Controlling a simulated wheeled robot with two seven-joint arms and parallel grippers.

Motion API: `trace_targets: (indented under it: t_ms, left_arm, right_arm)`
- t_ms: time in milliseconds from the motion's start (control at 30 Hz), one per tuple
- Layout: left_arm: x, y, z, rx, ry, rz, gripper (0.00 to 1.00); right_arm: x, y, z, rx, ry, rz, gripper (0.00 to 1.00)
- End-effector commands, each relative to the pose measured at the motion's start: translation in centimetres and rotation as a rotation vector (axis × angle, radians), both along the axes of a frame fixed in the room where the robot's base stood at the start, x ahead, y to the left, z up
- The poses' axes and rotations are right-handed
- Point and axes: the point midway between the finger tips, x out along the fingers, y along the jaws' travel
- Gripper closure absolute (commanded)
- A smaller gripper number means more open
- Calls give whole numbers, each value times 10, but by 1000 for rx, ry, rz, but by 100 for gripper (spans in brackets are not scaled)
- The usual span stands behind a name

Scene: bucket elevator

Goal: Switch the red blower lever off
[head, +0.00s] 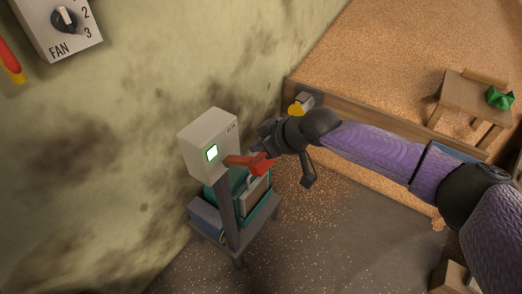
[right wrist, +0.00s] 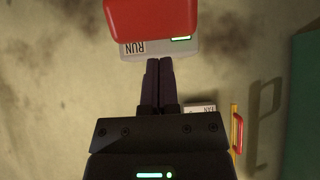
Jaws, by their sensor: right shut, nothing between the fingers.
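The red blower lever (head: 250,163) sticks out to the right from a pale grey box (head: 203,140) on a post. The box has a lit green indicator (head: 211,153). In the right wrist view, the red lever (right wrist: 152,18) fills the top centre, with the box (right wrist: 185,52) and its RUN label behind it. My right gripper (head: 256,146) is just above and behind the lever in the head view. Its closed fingers (right wrist: 159,64) are empty, and their tips lie just below the lever in the wrist view. I cannot tell whether they touch it. My left gripper is not in view.
A FAN dial (head: 64,20) and a red-and-yellow handle (head: 10,60) are on the stained wall. A small stand (head: 236,244) with teal and blue items is below the box. A wooden-sided grain bin (head: 350,115) and a small table (head: 470,92) with a green object lie right.

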Motion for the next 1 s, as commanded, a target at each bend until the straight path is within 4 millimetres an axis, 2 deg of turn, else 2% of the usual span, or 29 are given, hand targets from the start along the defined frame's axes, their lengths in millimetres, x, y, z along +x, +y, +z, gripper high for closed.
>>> trace_targets:
  t_ms: [167,533,1000]
  left_arm:
    - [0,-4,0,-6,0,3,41]
    - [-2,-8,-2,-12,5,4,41]
    - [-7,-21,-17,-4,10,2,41]
  right_arm:
    - [-4,-5,-10,0,1,-1,100]
    - [-4,-5,-11,3,-1,-1,100]
    - [-10,-10,-22,74,-53,1,100]
